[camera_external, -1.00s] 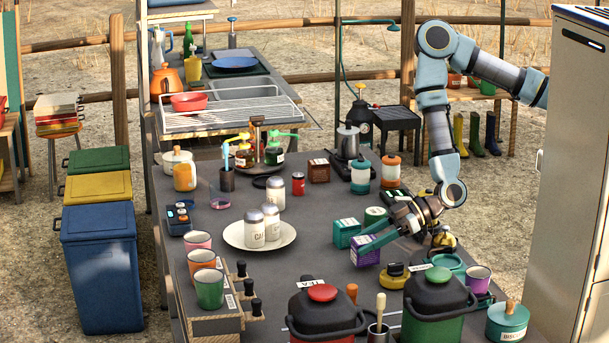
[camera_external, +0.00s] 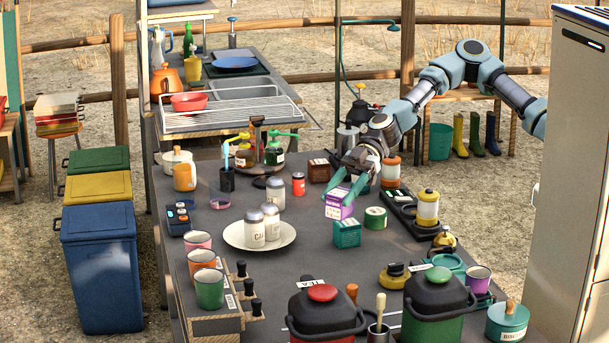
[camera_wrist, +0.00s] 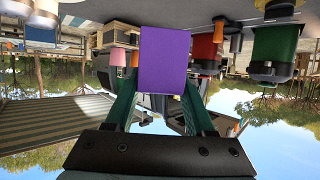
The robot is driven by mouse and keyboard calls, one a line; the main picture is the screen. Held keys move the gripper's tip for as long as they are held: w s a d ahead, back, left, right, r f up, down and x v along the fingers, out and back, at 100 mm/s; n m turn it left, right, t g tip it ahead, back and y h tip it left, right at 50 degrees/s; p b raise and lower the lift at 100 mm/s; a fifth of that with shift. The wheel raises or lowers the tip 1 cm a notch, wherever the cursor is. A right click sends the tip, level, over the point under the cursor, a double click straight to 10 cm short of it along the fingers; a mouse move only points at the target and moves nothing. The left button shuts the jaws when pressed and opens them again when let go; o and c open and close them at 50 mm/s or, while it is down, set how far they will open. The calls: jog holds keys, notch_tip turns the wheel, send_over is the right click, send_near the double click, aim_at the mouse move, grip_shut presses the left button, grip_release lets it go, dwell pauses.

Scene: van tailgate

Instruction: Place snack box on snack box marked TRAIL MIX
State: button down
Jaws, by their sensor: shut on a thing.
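A purple snack box (camera_external: 340,205) with a pale top is held between the green fingers of my gripper (camera_external: 346,190). In the wrist view the purple box (camera_wrist: 164,60) sits between both fingertips (camera_wrist: 160,90) and hides what lies behind it. A teal snack box (camera_external: 347,234) stands upright on the dark counter, just below the purple box in the external picture. The purple box looks raised, and I cannot tell its exact height or whether it is over the teal box. The small labels are too small to read, so TRAIL MIX cannot be made out.
A round green tin (camera_external: 375,217) stands right of the teal box. A white plate (camera_external: 236,241) with two shakers is to the left. A brown box (camera_external: 319,170) and an orange-lidded jar (camera_external: 390,171) stand behind. Bare counter (camera_external: 310,255) lies left of the teal box.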

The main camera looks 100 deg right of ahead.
jog(key=s+d+r, duration=0.4)
jog(key=d+r, duration=0.1)
jog(key=d, duration=0.1)
jog(key=p, duration=0.3)
send_over(347, 222)
jog(key=shift+n+y, duration=0.3)
notch_tip(347, 222, down, 10)
jog(key=shift+r, duration=0.1)
jog(key=shift+c, duration=1.3)
grip_release()
jog(key=b+v, duration=0.3)
jog(key=v, duration=0.9)
jog(key=shift+r+b, duration=0.2)
jog(key=shift+b, duration=0.15)
jog(key=shift+w+g, duration=0.1)
jog(key=shift+g, duration=0.2)
